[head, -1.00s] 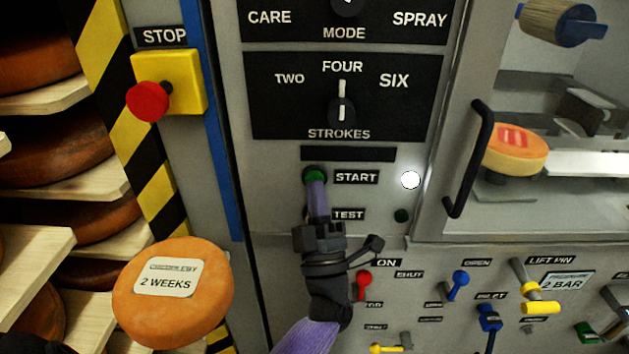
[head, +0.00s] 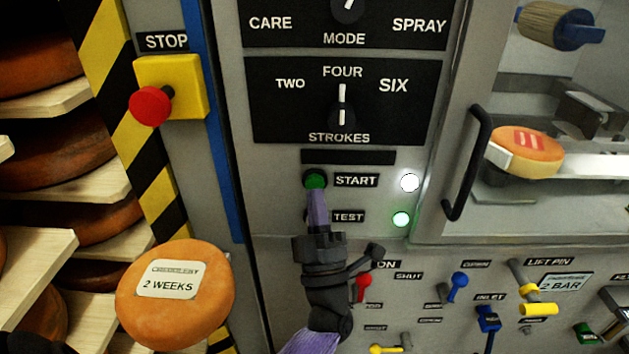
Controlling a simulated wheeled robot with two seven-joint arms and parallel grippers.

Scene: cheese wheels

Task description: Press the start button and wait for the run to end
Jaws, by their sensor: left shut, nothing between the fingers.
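The green start button (head: 315,180) sits left of the START label on the grey machine panel. My left gripper (head: 317,194) is shut and empty, its purple fingertips at the lower edge of the button. I cannot tell whether they touch it. A round green lamp (head: 401,219) beside the TEST label is lit, and a white lamp (head: 409,182) beside START is lit. The strokes knob (head: 342,112) points up to FOUR. A cheese wheel (head: 526,145) with a red mark is inside the machine, at the light arm behind the door handle.
A red stop button (head: 149,106) on a yellow box stands left. A labelled cheese wheel (head: 174,296) is at the lower left, near shelves of wheels. Small coloured valves, including a red one (head: 363,286), line the panel below. A black door handle (head: 468,163) juts out right.

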